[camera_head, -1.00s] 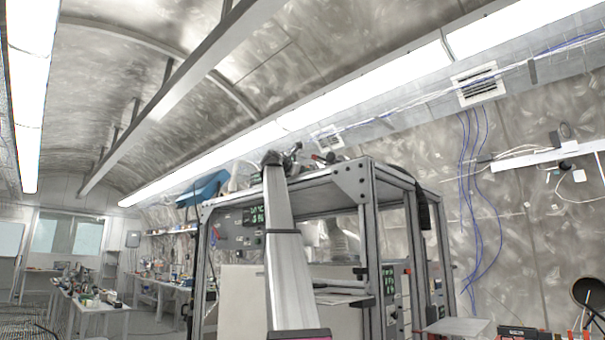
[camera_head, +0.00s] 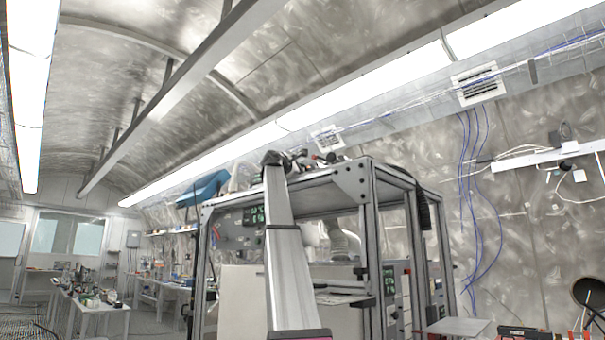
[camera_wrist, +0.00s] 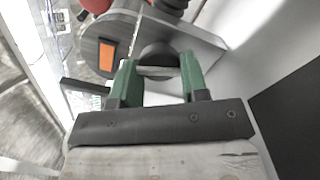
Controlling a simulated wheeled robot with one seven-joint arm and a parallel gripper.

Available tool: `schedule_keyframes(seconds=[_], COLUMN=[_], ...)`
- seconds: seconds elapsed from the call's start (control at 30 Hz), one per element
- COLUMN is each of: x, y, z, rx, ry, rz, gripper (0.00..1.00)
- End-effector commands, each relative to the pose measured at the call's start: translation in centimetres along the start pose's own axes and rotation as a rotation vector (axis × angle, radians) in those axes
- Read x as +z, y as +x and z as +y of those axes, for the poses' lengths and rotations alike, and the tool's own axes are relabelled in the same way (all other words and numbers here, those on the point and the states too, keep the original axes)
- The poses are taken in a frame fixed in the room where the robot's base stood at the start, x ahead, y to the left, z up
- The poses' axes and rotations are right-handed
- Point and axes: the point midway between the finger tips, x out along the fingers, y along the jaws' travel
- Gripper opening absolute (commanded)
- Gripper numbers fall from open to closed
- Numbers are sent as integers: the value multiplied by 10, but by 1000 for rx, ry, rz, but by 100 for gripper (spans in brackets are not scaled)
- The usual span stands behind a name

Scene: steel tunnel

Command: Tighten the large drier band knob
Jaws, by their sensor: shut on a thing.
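In the wrist view my gripper (camera_wrist: 158,66) has two green fingers, one on each side of a dark round knob (camera_wrist: 157,52). The fingers are shut on the knob, touching its left and right sides. The knob's lower part is hidden between the fingers. In the head view my arm reaches up in front of a framed machine (camera_head: 368,200), and the gripper and knob cannot be made out there.
Red and black round parts (camera_wrist: 97,5) lie close beyond the grey part in the wrist view. Workbenches (camera_head: 90,305) with clutter stand at the left. A small grey shelf (camera_head: 458,327) juts out at the right.

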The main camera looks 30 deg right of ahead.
Motion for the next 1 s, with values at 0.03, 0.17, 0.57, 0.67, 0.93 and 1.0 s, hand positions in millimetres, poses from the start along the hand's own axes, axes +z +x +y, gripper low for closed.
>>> schedule_keyframes(seconds=[0.03,0.17,0.57,0.67,0.93,1.0], x=[0,0,0,0,0,0], y=[0,0,0,0,-26,-39], z=[0,0,0,0,-1,-1], rx=[-1,-1,0,0,1,1], ry=[1,1,0,0,1,0], rz=[-1,-1,-1,0,2,2], gripper=[17,17,67,67,67,67])
